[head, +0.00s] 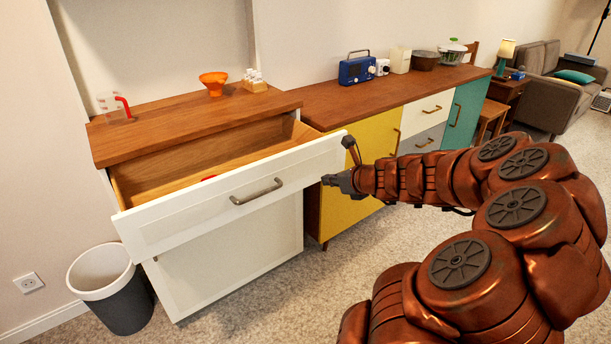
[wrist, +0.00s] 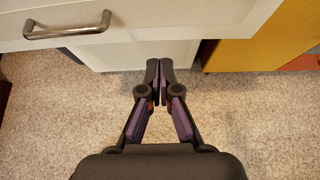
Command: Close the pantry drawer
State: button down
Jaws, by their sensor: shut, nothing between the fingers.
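The pantry drawer (head: 235,203) is a wide white-fronted wooden drawer, pulled well out of the cabinet under the brown top in the head view. Its bar handle (head: 257,192) is metal and also shows at the upper left of the wrist view (wrist: 68,27). A small part of something red shows inside the drawer. My gripper (head: 326,181) is shut and empty, near the right end of the drawer front.
A grey bin (head: 124,300) stands left of the cabinet. An orange juicer (head: 213,82), a jug (head: 113,107) and a small rack (head: 254,80) stand on the cabinet top. A yellow-doored sideboard (head: 365,165) stands to the right. The carpet in front is clear.

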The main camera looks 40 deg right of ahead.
send_near(299, 174)
notch_tip(299, 174, down, 3)
jog(key=w, duration=0.3)
jog(key=shift+w+d+f+b, duration=0.15)
jog(key=shift+w+b, duration=0.15)
jog(key=shift+w, duration=0.4)
jog(key=shift+w+d+b, duration=0.15)
jog(key=shift+w+b, duration=0.1)
jog(key=shift+w, duration=0.4)
